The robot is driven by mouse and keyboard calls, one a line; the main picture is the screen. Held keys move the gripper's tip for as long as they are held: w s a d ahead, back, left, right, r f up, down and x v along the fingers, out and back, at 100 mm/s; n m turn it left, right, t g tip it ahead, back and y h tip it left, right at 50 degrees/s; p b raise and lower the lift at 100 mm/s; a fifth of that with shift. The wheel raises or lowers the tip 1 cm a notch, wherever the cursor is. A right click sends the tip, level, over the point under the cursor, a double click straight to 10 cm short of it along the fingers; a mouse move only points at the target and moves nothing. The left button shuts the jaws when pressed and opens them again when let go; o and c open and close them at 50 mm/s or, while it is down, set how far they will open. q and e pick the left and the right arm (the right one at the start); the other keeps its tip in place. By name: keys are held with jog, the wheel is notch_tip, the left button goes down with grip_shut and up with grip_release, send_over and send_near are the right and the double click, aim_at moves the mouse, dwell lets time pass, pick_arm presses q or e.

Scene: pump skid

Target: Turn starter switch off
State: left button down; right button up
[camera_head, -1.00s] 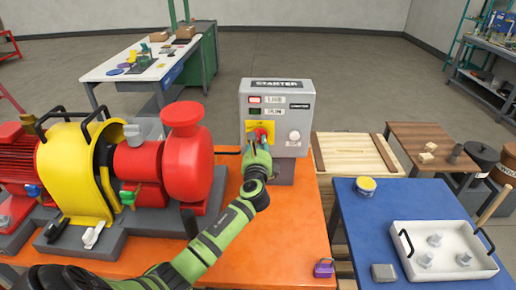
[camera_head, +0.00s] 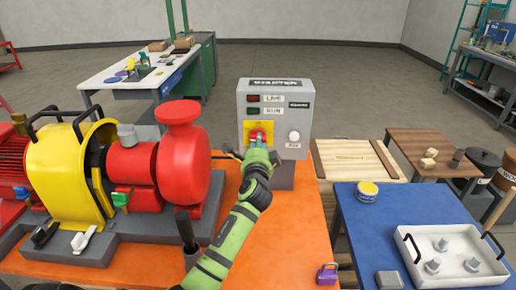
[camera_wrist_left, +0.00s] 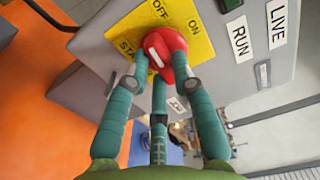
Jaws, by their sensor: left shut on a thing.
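The grey starter box (camera_head: 304,125) stands at the back of the orange bench, with a yellow plate on its front. The red rotary switch (camera_head: 258,133) sits on that plate and also shows in the left wrist view (camera_wrist_left: 158,48). There the plate reads OFF, ON and part of START beside the switch. My left gripper (camera_head: 259,142) is shut on the red switch, its teal fingers (camera_wrist_left: 158,75) around the knob. A white mark shows on the knob; which label it points to is unclear. The LIVE lamp (camera_head: 253,99) looks dark red and the RUN lamp (camera_head: 253,111) dark green.
A red and yellow pump (camera_head: 181,155) stands left of my left arm. A round white button (camera_head: 294,136) is right of the switch. A purple padlock (camera_head: 327,273) lies at the bench's front right. A blue table (camera_head: 375,225) with a white tray (camera_head: 455,280) stands to the right.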

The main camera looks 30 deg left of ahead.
pick_arm(q)
jog(key=shift+n, duration=0.7)
jog(key=c, duration=1)
grip_release()
jog(key=shift+c, duration=0.2)
jog(key=v, duration=1.2)
